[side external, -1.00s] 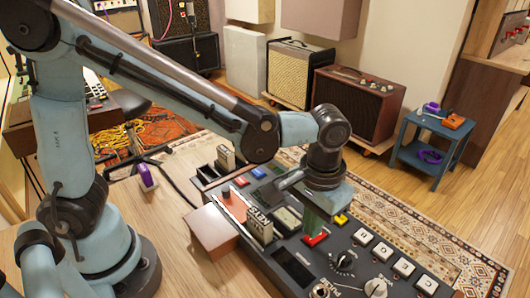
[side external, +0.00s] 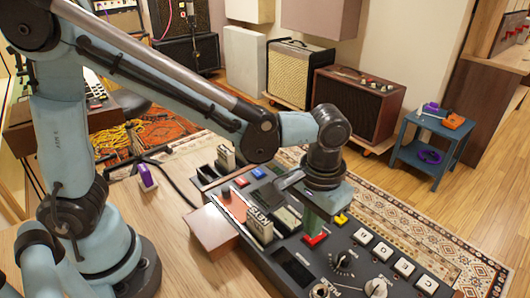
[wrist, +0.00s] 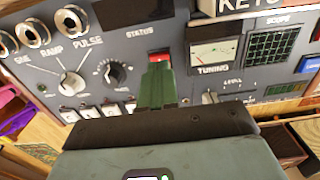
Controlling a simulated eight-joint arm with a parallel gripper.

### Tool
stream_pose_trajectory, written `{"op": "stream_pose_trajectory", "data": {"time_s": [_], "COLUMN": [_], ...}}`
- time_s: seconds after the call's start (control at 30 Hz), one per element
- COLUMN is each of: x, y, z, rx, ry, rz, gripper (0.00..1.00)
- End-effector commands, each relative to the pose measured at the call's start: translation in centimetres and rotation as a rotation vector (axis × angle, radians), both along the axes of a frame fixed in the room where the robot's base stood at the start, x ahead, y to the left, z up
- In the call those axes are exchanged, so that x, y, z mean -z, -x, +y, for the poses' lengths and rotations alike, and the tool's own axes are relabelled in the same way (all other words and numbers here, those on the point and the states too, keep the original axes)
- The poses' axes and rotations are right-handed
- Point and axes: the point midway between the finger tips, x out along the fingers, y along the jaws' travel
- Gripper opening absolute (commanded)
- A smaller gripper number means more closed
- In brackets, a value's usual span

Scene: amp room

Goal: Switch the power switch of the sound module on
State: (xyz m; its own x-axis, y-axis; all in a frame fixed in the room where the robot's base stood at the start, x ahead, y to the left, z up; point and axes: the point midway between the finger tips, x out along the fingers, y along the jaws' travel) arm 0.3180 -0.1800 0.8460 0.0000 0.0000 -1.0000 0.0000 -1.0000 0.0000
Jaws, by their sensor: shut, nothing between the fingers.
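The sound module (side external: 292,272) is a long dark grey panel with knobs, buttons and meters on the table. A red switch (side external: 315,239) sits on it; the wrist view shows it too (wrist: 158,58), right of the word STATUS. My gripper (side external: 314,230) points down at the panel with its green fingers together and nothing between them. In the wrist view the fingertips (wrist: 157,72) are right at the red switch and cover part of it. I cannot tell whether they touch it or which way it is set.
A selector knob (wrist: 72,82) and a dial (wrist: 113,75) lie left of the fingers in the wrist view; a tuning meter (wrist: 213,53) is to the right. An upright KEYS block (side external: 260,224) stands on the panel near my gripper. A brown box (side external: 212,232) is beside the panel.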

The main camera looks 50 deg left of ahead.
Motion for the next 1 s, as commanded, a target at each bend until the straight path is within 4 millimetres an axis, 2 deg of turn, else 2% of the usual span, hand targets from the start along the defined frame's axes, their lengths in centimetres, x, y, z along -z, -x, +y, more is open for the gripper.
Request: {"op": "stream_pose_trajectory", "data": {"time_s": [1.0], "x": [1.2], "y": [0.0], "z": [0.0], "rx": [0.0], "ry": [0.0], "rz": [0.0], "gripper": [0.0]}}
